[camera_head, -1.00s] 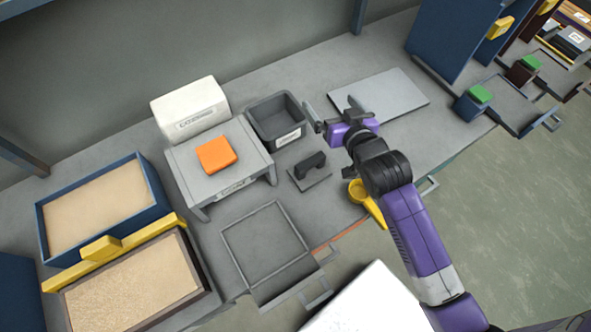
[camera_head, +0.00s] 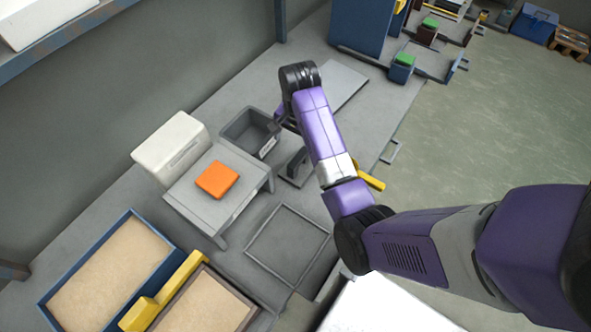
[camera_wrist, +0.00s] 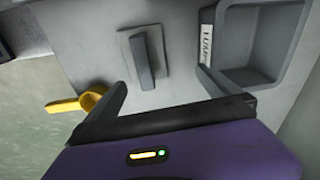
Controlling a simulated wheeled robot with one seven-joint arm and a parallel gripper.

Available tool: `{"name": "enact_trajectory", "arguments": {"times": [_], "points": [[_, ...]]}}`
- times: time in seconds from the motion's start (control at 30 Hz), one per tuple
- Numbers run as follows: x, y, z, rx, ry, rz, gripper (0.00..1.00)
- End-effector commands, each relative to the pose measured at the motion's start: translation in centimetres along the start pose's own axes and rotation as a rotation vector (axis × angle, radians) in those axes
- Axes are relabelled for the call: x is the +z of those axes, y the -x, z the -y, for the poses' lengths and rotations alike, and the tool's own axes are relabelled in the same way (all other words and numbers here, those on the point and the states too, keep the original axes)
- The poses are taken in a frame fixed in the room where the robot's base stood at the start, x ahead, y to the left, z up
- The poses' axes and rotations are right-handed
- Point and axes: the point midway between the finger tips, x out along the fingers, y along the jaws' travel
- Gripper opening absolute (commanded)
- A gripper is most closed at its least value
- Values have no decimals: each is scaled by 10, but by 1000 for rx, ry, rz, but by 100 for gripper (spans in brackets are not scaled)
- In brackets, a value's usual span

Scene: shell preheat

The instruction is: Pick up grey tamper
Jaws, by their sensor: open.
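The grey tamper (camera_head: 296,166) has a flat square base with a dark upright handle. It stands on the grey bench, between the dark grey bin and my forearm, which partly covers it in the head view. In the wrist view the tamper (camera_wrist: 146,60) is ahead of the fingers, in line with the gap between them, and clear of both. My gripper (camera_wrist: 174,92) is open and empty, with the fingers wide apart. In the head view the gripper is mostly hidden behind my arm.
A dark grey bin (camera_head: 231,133) with a label stands close beside the tamper; in the wrist view the right finger is near its wall. A yellow scoop-like tool (camera_wrist: 66,105) lies by the left finger. An orange block (camera_head: 217,180) sits on a small grey stand (camera_head: 196,208).

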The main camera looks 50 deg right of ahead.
Motion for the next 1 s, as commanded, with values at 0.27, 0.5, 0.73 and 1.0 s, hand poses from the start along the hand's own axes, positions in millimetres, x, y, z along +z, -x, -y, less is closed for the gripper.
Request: {"name": "enact_trajectory", "arguments": {"times": [0.27,0.5,0.73,1.0], "points": [[14,-5,-18,73,-75,54,100],[17,-28,-20,73,-75,53,100],[24,-58,-24,73,-74,54,100],[24,-77,-25,69,-75,52,100]]}}
